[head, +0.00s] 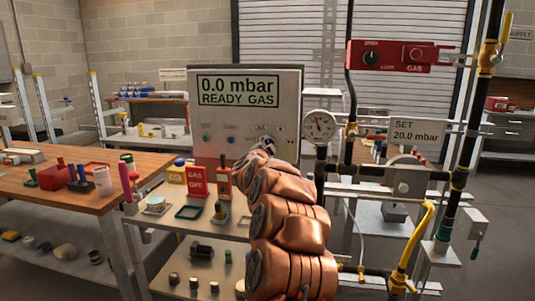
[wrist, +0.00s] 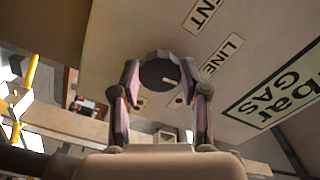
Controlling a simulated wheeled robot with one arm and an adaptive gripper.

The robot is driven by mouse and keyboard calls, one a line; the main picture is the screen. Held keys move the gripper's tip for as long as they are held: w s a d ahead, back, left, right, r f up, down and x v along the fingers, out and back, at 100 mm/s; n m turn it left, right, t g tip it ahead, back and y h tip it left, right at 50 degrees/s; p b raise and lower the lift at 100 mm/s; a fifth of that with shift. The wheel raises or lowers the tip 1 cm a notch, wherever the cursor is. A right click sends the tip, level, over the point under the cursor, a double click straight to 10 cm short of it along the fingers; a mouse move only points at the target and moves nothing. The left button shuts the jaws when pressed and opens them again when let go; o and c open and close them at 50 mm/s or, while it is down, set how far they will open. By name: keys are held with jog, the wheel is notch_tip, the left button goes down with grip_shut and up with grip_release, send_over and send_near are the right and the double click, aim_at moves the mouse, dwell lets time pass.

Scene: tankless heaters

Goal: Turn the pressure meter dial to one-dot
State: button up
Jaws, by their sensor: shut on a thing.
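The pressure meter (head: 246,112) is a beige box in the head view. Its screen reads 0.0 mbar, READY GAS. In the head view my gripper (head: 264,146) reaches the lower right of the meter's front and hides the dial. Labels LINE and a partly cut "ENT" lie near the dial. I cannot clearly read the dot marks.
A round gauge (head: 320,127) and black pipes stand just right of the meter. A red GAS panel (head: 390,56) is above them. A shelf cart (head: 180,236) with small items is below, and a wooden bench (head: 60,192) is at the left.

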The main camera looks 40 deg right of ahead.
jog(key=m+b, duration=0.3)
jog(key=m, duration=0.2)
jog(key=shift+f, duration=0.1)
jog(key=shift+m, duration=0.3)
dwell(0.4)
jog(key=o, duration=1.1)
jog(key=shift+o, duration=0.2)
jog(key=v, duration=1.2)
